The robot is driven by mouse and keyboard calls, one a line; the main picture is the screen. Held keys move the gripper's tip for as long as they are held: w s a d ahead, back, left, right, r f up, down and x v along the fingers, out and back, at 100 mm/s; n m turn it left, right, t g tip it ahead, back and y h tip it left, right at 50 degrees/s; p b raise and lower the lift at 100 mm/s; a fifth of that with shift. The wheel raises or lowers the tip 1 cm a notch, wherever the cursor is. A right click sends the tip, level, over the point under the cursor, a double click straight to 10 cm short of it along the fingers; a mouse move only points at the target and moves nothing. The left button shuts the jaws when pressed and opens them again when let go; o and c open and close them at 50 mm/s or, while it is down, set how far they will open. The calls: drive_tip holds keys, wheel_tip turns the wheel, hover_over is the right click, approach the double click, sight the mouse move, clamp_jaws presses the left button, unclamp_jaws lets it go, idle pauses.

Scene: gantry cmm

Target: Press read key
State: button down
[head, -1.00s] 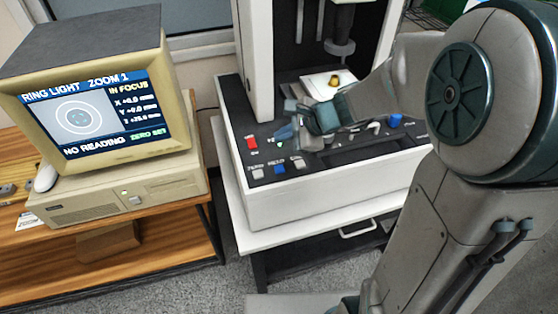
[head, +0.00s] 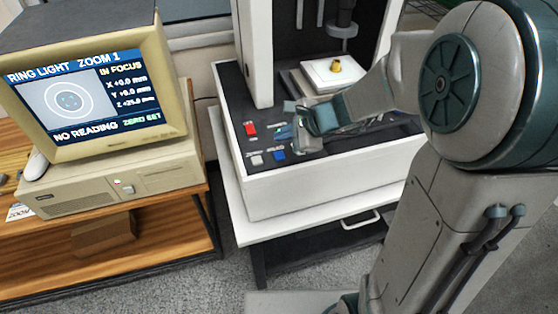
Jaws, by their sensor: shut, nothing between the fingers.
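The control panel of the white measuring machine shows in the head view. The blue key (head: 279,155), with a small label that appears to say READ, sits in the front row, right of a pale key (head: 257,160) that appears to be labelled ZERO. My gripper (head: 288,134) is shut and empty, just behind and slightly right of the blue key. Whether its tips touch the panel cannot be told. The gripper covers the panel right of the blue key. The monitor (head: 85,93) reads NO READING, ZERO SET and IN FOCUS.
A red key (head: 250,129) lies left of my gripper. The stage (head: 325,78) with a small brass part (head: 336,65) is behind it, beneath the probe column (head: 343,28). A computer unit (head: 120,178) stands on the wooden desk to the left.

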sight(283, 156)
drive_tip(key=shift+f+b, duration=1.15)
drive_tip(key=shift+f, duration=0.5)
drive_tip(key=shift+f, duration=0.1)
idle(0.7)
drive_tip(key=shift+f+b, duration=0.3)
drive_tip(key=shift+b, duration=0.2)
drive_tip(key=shift+f+b, duration=0.35)
drive_tip(key=shift+b, duration=0.1)
idle(0.3)
idle(0.4)
drive_tip(key=shift+r+p, duration=0.65)
drive_tip(key=shift+r, duration=0.15)
wheel_tip(283, 156, up, 5)
drive_tip(key=p, duration=0.4)
drive_tip(key=shift+r, duration=0.1)
